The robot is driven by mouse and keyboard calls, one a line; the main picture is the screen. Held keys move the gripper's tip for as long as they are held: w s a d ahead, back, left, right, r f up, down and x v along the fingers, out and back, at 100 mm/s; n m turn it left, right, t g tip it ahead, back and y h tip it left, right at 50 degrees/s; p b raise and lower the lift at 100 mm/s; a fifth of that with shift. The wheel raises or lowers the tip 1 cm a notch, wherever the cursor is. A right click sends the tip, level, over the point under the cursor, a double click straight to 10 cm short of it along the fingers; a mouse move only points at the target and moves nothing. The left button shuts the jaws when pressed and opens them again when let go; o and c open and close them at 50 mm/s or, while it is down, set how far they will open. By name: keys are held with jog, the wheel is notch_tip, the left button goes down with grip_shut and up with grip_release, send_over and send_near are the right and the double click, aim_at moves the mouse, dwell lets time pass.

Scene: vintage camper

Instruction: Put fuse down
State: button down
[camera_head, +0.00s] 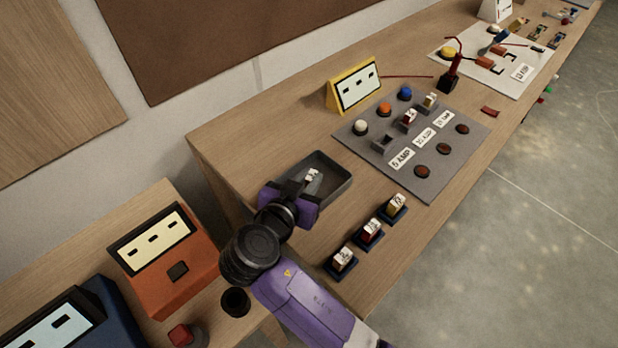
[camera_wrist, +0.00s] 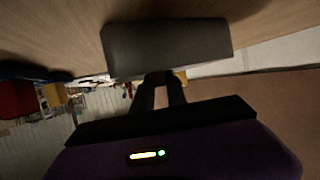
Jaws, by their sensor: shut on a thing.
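My gripper (camera_head: 305,181), at the end of my purple arm, is over the near left part of a dark grey open tray (camera_head: 345,187). It is shut on a small pale fuse (camera_head: 312,175), which shows at the fingertips against the tray's inside. I cannot tell whether the fuse touches the tray floor. In the wrist view my gripper's two dark fingers (camera_wrist: 162,77) are close together, in front of the dark tray (camera_wrist: 165,45). The fuse is not clear in that view.
Three fuses in dark holders (camera_head: 369,234) stand along the bench's front edge. A grey panel (camera_head: 440,178) with coloured knobs, sockets and AMP labels lies right of the tray. A yellow box (camera_head: 353,86) stands behind it. An orange box (camera_head: 170,265) is at the left.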

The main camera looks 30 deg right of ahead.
jog(key=shift+f, duration=0.15)
jog(key=c, duration=1.3)
grip_release()
jog(key=shift+c, duration=0.2)
jog(key=shift+r, duration=0.3)
jog(key=b+v, duration=0.1)
jog(key=v, duration=1.1)
jog(key=shift+b, duration=0.35)
jog(key=shift+w, duration=0.15)
